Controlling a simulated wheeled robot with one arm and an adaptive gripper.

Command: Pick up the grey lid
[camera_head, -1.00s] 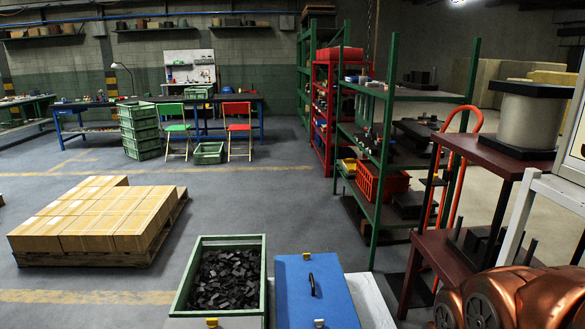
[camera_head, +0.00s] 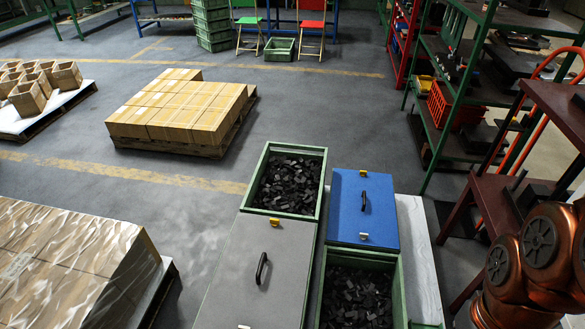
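The grey lid (camera_head: 240,275) is a flat panel with a black bar handle (camera_head: 262,268) near its right side. A yellow clip (camera_head: 274,222) sits at its far edge and a pale clip shows at its near edge. It lies at the bottom centre, just in front of an open green crate (camera_head: 322,205) of small black parts. Its near end is cut off or close to the frame's bottom edge. What lies under it is hidden. My gripper is not in view.
A blue lid (camera_head: 380,205) lies right of the grey lid, with another open green crate (camera_head: 398,310) of black parts before it. Box pallets stand left, one wrapped (camera_head: 75,265) and one unwrapped (camera_head: 180,110). Green shelving (camera_head: 445,140) and copper-coloured parts (camera_head: 535,255) are right. Grey floor lies between.

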